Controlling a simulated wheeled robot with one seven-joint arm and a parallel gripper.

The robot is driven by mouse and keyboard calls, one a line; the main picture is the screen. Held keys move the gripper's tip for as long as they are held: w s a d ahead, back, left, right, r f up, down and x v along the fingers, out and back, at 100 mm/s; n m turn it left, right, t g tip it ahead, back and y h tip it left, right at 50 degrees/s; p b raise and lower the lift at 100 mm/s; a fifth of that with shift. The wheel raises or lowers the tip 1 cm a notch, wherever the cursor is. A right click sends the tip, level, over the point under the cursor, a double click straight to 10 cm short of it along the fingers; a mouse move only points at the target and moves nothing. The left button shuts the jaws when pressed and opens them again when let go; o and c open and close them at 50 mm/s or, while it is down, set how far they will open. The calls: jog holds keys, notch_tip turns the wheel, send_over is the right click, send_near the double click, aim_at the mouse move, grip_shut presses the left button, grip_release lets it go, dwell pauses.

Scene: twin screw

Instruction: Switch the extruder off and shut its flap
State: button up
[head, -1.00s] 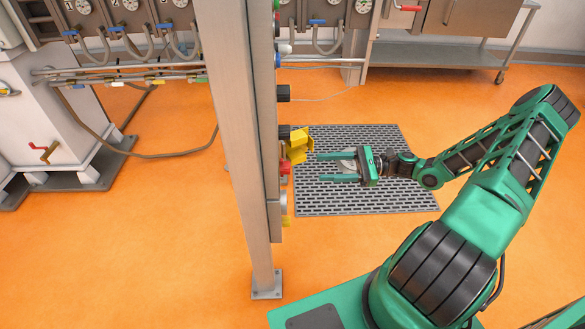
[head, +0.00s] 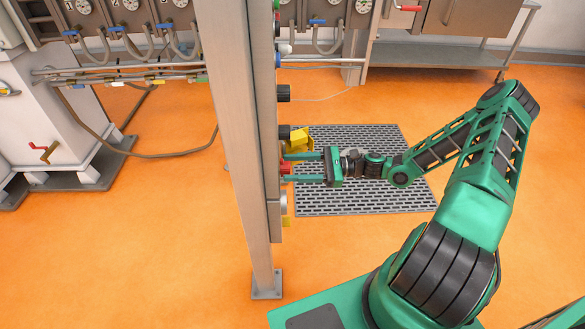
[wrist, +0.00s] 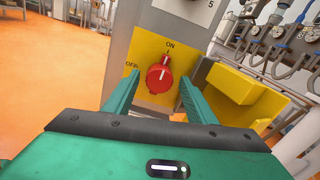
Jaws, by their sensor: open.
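The red rotary switch (wrist: 160,75) sits on a yellow plate (wrist: 146,50) marked ON and OFF. Its pointer is up at ON. In the head view the switch (head: 286,167) shows as a small red knob on the post's side. The yellow flap (wrist: 248,88) stands swung open to the right of the plate; it also shows in the head view (head: 298,140). My gripper (wrist: 158,92) is open, its green fingers on either side of the switch, apparently not closed on it.
The grey post (head: 240,130) carries black knobs (head: 283,93) above the switch and a round grey part (head: 283,203) below it. A perforated floor mat (head: 370,190) lies beneath my arm. Pipes and gauges (wrist: 275,35) stand in the background. Open orange floor lies around.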

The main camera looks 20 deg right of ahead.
jog(key=c, duration=1)
jog(key=shift+c, duration=0.2)
jog(key=shift+n, duration=0.3)
jog(key=shift+w+d+n, duration=0.1)
jog(key=shift+n, duration=8.5)
